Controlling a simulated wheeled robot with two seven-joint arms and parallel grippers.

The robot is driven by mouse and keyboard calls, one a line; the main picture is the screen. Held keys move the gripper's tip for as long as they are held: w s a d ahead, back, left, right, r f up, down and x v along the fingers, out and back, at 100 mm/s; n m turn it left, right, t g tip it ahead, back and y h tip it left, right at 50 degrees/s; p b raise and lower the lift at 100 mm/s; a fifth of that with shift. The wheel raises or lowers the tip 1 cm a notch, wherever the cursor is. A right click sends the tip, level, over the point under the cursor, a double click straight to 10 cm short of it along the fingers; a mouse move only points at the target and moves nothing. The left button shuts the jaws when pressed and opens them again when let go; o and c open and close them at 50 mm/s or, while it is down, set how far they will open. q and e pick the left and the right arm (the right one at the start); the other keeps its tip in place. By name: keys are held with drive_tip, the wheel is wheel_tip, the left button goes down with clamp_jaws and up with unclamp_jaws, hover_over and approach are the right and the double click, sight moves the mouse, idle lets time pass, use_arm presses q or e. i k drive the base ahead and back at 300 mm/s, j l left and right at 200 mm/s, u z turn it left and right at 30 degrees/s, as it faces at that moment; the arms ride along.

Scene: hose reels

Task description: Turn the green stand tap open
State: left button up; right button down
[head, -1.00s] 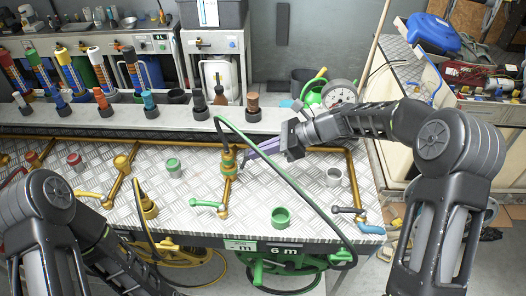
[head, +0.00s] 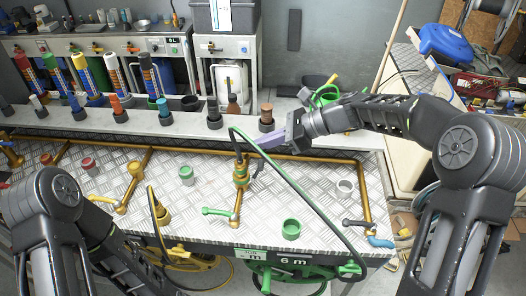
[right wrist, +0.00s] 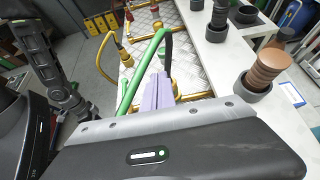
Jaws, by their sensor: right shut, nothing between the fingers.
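The green stand tap is a brass upright pipe (head: 240,178) on the metal bench top, with a green lever handle (head: 217,211) at its lower end pointing left. A green hose (head: 290,180) arches over its top and runs down to the green reel (head: 300,275) under the bench front. My right gripper (head: 250,152) has its purple fingers shut and empty, close to the top of the upright, by the hose. The fingers also show in the right wrist view (right wrist: 157,92), beside the green hose. My left arm shows at lower left, its gripper out of sight.
A yellow-handled tap (head: 118,205) and yellow hose stand to the left.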

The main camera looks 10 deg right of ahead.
sight(205, 210)
drive_tip(key=k, duration=0.95)
